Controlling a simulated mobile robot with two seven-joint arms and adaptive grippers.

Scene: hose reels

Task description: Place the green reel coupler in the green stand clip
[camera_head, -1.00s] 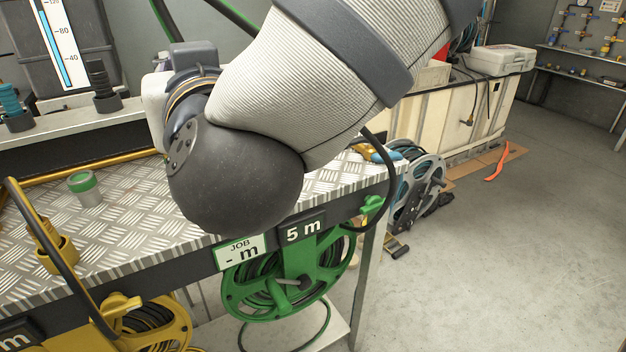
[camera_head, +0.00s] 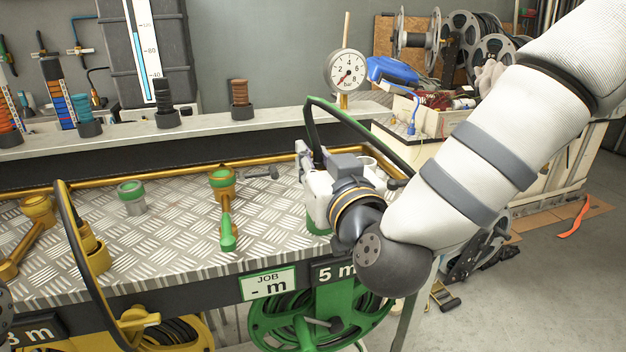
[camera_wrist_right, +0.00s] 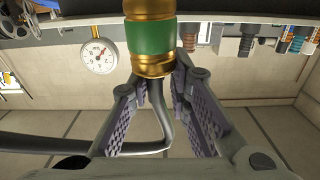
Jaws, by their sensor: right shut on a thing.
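My right gripper (camera_head: 314,180) is over the right part of the metal-topped bench in the head view, mostly hidden by its own wrist. In the right wrist view its purple-padded fingers (camera_wrist_right: 168,100) are closed around the hose end by the green reel coupler (camera_wrist_right: 150,38), which has a green band between brass rings. A green part (camera_head: 318,222) shows just below the gripper in the head view; I cannot tell if it is the coupler or the green stand clip. Whether the coupler sits in a clip is hidden.
The hose (camera_head: 372,122) arches over my right gripper. The green reel (camera_head: 365,312) hangs under the bench edge. A green-topped grey cylinder (camera_head: 131,198), a brass fitting with a green nozzle (camera_head: 228,238) and a yellow hose coupler (camera_head: 94,250) stand or lie leftward. A gauge (camera_head: 346,71) is behind.

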